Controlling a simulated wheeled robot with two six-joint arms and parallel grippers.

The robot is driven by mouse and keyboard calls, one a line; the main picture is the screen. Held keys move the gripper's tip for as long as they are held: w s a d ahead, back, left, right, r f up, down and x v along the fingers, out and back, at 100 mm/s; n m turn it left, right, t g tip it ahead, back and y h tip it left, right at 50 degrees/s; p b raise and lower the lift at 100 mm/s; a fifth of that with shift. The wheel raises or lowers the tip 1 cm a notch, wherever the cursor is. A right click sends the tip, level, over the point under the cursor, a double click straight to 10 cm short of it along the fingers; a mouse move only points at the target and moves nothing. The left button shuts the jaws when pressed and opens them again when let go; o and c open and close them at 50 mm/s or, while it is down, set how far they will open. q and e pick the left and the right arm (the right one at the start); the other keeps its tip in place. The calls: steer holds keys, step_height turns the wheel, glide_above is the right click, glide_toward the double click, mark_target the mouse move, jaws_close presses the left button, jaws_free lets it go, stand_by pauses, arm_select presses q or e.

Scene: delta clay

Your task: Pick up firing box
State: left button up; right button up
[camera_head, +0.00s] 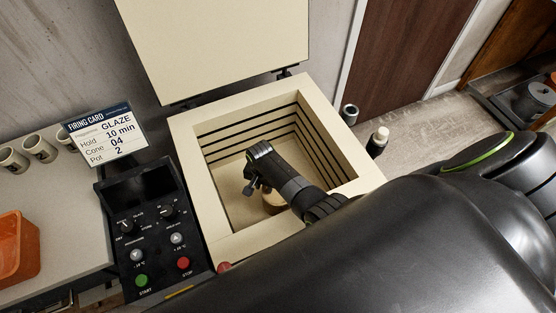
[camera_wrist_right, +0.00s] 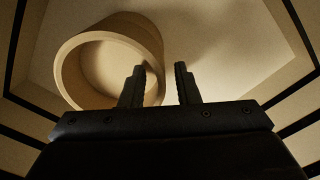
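The firing box looks to be the round, beige, open-topped pot on the kiln floor. In the head view only part of it (camera_head: 273,202) shows behind my right gripper (camera_head: 256,187), which is down inside the kiln (camera_head: 222,250). In the right wrist view, the box (camera_wrist_right: 70,75) shows its open mouth. There my right gripper (camera_wrist_right: 159,70) is open, its left finger overlapping the mouth and its right finger beyond the outer wall. The right part of the rim lies between the fingers; I cannot tell whether either touches it. My left gripper is not in view.
The kiln's lid (camera_head: 220,45) stands raised behind it. A control panel (camera_head: 150,225) and a firing card (camera_head: 107,133) are left of the kiln. Several cups (camera_head: 40,149) and an orange bin (camera_head: 15,247) stand on the left counter. Kiln walls surround my right gripper.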

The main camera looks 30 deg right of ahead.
jaws_close()
steer(key=shift+r, duration=0.1)
steer(key=shift+r, duration=0.5)
step_height(320, 180, up, 7)
steer(key=shift+f+p, duration=0.15)
steer(key=shift+p, duration=0.7)
steer(key=shift+r, duration=1.05)
